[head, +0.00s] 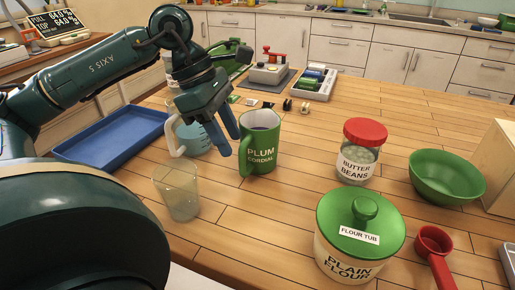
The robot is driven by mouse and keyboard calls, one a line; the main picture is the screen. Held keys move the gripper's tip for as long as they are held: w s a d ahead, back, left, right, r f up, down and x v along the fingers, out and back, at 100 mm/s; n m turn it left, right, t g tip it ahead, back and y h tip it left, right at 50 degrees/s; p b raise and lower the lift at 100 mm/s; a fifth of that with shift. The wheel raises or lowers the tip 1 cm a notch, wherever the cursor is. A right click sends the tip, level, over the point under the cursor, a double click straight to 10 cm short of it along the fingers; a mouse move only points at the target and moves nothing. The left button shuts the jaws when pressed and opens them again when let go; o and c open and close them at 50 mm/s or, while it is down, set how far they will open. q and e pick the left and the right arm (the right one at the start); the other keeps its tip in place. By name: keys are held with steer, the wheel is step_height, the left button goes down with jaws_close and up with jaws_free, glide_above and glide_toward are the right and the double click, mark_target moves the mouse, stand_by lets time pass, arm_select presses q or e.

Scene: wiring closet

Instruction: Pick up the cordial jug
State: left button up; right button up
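The cordial jug (263,160) is green, labelled PLUM CORDIAL, and stands upright on the wooden table near the middle of the head view. Its handle faces left, and dark liquid shows at its open top. My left gripper (230,144) points down just left of the jug, its fingertips close to the handle. Its two blue fingers are apart, with nothing visible between them. I cannot tell whether a finger touches the jug. My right gripper is not in view.
A blue jug (196,140) with a pale handle stands behind my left gripper. A clear cup (179,192) is in front. A butter beans jar (357,165), flour tub (335,262), green bowl (447,181) and red scoop (434,243) stand to the right. A blue tray (100,152) lies left.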

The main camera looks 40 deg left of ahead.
mark_target(256, 147)
arm_select(q)
steer(key=x, duration=0.3)
steer(key=shift+s+d+f, duration=0.2)
steer(key=shift+d+f, duration=0.1)
steer(key=shift+d, duration=0.05)
steer(key=shift+p+x, duration=0.55)
steer(key=shift+x, duration=0.45)
steer(key=shift+w, duration=0.1)
steer(key=shift+c, duration=0.5)
steer(key=shift+a, duration=0.1)
jaws_close()
